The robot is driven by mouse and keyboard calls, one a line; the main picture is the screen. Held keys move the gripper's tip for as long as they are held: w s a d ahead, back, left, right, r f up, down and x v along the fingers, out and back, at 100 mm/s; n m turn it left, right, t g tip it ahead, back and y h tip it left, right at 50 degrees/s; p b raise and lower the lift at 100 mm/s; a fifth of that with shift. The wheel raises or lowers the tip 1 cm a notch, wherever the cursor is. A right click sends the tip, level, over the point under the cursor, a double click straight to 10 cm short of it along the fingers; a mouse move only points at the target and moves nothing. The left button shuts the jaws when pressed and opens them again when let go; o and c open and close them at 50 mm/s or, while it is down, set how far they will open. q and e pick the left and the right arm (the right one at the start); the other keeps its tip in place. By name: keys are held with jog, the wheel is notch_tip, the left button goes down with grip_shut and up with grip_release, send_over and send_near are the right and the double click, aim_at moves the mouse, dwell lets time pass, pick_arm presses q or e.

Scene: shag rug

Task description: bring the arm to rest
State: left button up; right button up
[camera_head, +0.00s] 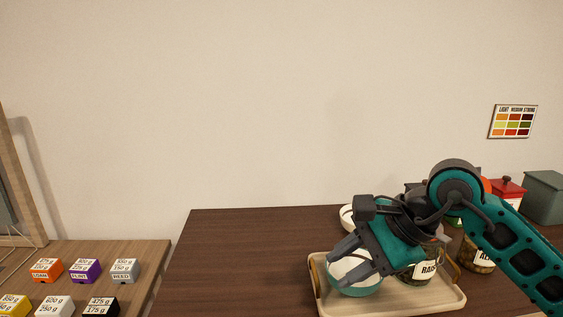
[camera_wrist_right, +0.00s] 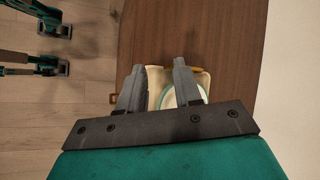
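My right arm comes in from the right in the head view, teal with dark joints. Its gripper (camera_head: 337,270) is open, with the two grey fingers apart and nothing seen between them. It is in front of a white-and-teal bowl (camera_head: 362,287) on a light wooden tray (camera_head: 430,303) and hides part of it. In the right wrist view the gripper (camera_wrist_right: 158,66) also shows spread fingers, with the tray and bowl beyond. Whether the fingers touch the bowl I cannot tell. My left gripper does not show in the head view.
Labelled jars (camera_head: 424,271) stand behind the right gripper, partly hidden by the arm. A red canister (camera_head: 509,191) and a grey-green box (camera_head: 544,197) stand at the back right. The dark table (camera_head: 235,260) is clear at left. Labelled blocks (camera_head: 85,270) lie on a lighter table.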

jog(key=s+a+r+m+g+y, duration=0.1)
jog(key=s+a+r+m+y, duration=0.2)
jog(key=a+y, duration=0.4)
notch_tip(320, 180, up, 10)
jog(key=s+m+t+y, duration=0.1)
jog(key=m+t+y, duration=0.65)
jog(key=m, duration=0.45)
jog(key=w+d+f+m+t+h, duration=0.2)
jog(key=d+f+m+t+h, duration=0.4)
jog(key=m+h, duration=0.65)
jog(key=w+d+f+m+t+h, duration=0.2)
jog(key=d+f+m+t+h, duration=0.45)
jog(key=m, duration=1.15)
jog(key=s+d+f+m+g+h, duration=0.35)
jog(key=d+f+m+g, duration=0.2)
jog(key=f+g, duration=0.2)
jog(key=s+a+f+m+g+y, duration=0.15)
jog(key=s+f+m+g, duration=0.45)
jog(key=s+f+g, duration=0.8)
jog(key=w+a+f+t+y+p, duration=0.1)
jog(key=w+a+f+t, duration=0.2)
jog(key=f+t, duration=0.5)
jog(key=shift+a+f+n+t+y+p, duration=0.2)
jog(key=shift+a+n+t+y+p, duration=0.15)
jog(key=shift+t, duration=0.8)
